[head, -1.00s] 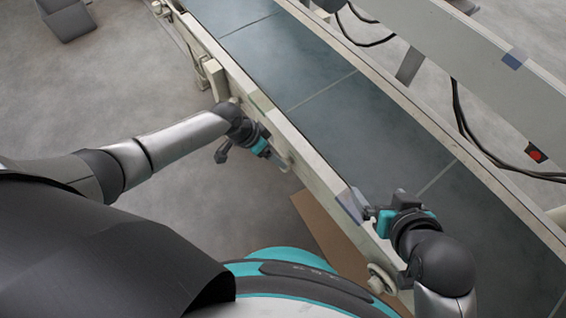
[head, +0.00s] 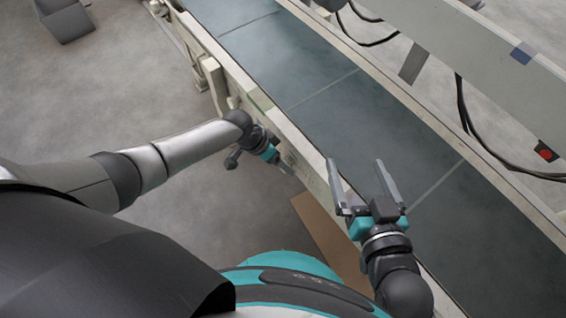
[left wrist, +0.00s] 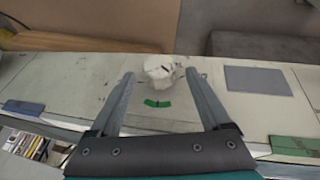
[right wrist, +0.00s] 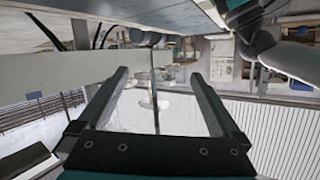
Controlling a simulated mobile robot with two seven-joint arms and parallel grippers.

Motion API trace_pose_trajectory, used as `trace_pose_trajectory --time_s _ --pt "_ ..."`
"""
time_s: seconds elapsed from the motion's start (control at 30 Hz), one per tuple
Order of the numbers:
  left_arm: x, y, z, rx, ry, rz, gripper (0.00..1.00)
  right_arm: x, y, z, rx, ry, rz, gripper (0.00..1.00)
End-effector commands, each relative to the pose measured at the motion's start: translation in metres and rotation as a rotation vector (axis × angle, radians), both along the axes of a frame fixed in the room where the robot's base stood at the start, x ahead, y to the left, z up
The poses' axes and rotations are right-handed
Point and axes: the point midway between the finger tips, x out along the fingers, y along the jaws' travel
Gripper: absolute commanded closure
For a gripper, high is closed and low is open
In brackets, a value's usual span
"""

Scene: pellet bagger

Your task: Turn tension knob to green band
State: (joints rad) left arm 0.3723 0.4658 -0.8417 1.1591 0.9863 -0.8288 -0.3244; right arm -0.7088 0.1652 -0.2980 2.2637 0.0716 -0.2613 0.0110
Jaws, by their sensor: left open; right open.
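The tension knob (left wrist: 160,67) is a pale, lobed knob with a small dark mark, on the pale side rail in the left wrist view. A green band (left wrist: 157,103) is marked on the rail beside it, on the side nearer my gripper. My left gripper (left wrist: 160,76) is open, its fingers on either side of the knob in that view; I cannot tell whether they touch it. In the head view my left gripper (head: 284,163) is at the conveyor's near side and the knob is not clear. My right gripper (head: 357,164) is open and empty over the conveyor's near edge.
The dark conveyor belt (head: 300,75) runs diagonally between pale rails. A pale beam (head: 480,55) with hanging black cables and a red button (head: 545,152) lies beyond it. A blue-grey plate (left wrist: 258,80) and another green patch (left wrist: 295,146) are on the rail.

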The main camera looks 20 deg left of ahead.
Motion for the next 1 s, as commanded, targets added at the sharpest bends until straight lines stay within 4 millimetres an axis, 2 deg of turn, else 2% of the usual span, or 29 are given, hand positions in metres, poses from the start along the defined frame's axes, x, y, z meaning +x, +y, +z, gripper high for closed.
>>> trace_pose_trajectory --time_s 0.4,0.83,1.0 --pt "0.003 -0.006 -0.015 0.000 0.000 -0.001 0.19 -0.008 0.011 0.012 0.107 -0.161 -0.006 0.00" --pt "0.004 -0.007 -0.016 0.000 0.000 0.000 0.19 -0.009 0.012 0.015 0.124 -0.185 -0.009 0.00" --pt "0.004 -0.007 -0.016 0.000 0.000 0.000 0.37 -0.009 0.012 0.015 0.123 -0.186 -0.008 0.00"
